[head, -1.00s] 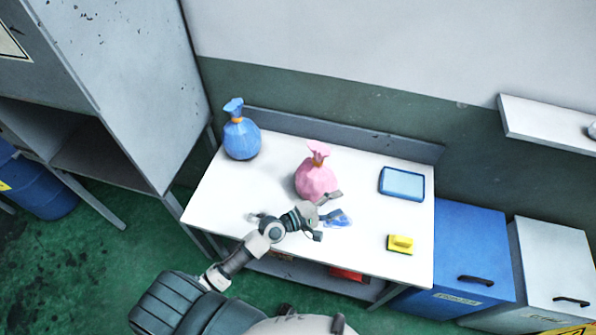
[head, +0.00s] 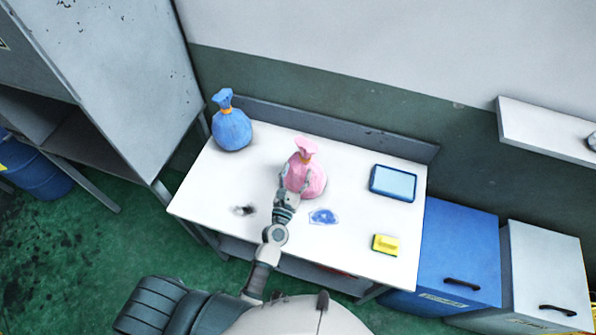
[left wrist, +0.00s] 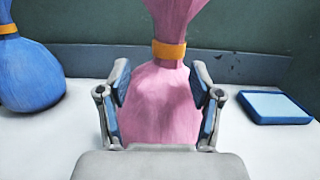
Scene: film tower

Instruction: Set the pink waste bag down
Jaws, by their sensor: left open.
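The pink waste bag (head: 305,174) stands upright on the white table (head: 345,236), its neck tied with an orange band. In the left wrist view the pink bag (left wrist: 160,100) fills the space between the fingers. My left gripper (head: 291,183) is open at the near side of the bag, with one finger on each side of its body. In the left wrist view the open left gripper (left wrist: 160,105) has its pads close to the bag's sides; I cannot tell whether they touch. My right gripper is not in view.
A blue waste bag (head: 232,128) stands at the table's back left. A blue tray (head: 393,183) lies at the right, a yellow sponge (head: 385,245) near the front right. A blue crumpled piece (head: 323,216) and a small dark item (head: 243,210) lie near the front. Blue bin (head: 450,255) beside the table.

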